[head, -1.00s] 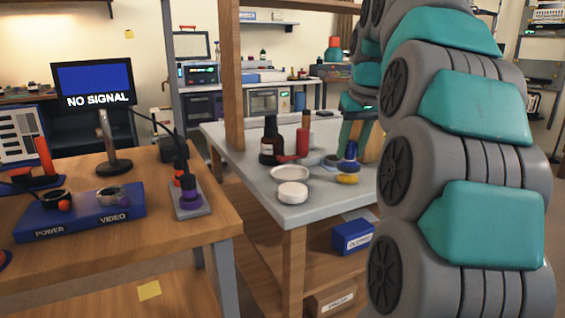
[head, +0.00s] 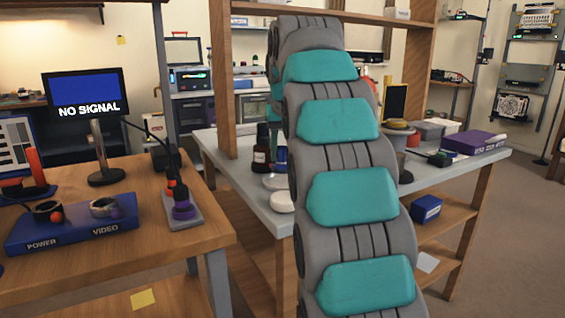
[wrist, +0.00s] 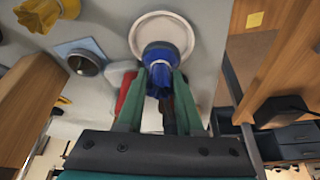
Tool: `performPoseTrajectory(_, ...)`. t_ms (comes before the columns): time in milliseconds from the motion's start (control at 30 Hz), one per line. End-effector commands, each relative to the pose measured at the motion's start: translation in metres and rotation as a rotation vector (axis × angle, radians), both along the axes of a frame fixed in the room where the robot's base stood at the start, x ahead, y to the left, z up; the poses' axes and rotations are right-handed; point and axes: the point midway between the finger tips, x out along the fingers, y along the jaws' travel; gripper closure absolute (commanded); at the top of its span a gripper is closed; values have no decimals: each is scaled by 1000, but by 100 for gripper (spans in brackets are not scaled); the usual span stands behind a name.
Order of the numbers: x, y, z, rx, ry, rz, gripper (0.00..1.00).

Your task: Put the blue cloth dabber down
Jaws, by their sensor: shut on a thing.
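The blue cloth dabber (wrist: 158,54) is between the green fingers of my gripper (wrist: 161,73) in the wrist view. My gripper is shut on it. The dabber's broad blue end overlaps a round white dish (wrist: 146,22) on the grey bench. I cannot tell whether it touches the dish. The dish (head: 274,181) shows there on the bench, partly behind my arm.
A blue square piece with a dark lens (wrist: 82,62) and a yellow item (wrist: 45,14) lie to the left in the wrist view. A purple box (head: 474,142) sits at the right.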

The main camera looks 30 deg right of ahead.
Motion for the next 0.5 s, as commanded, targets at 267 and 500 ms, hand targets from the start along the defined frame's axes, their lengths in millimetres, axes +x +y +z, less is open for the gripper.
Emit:
performPoseTrajectory(267, -1, -1, -25, 1, 1, -1, 100)
performPoseTrajectory(500, 0, -1, -30, 0, 0, -1, 100)
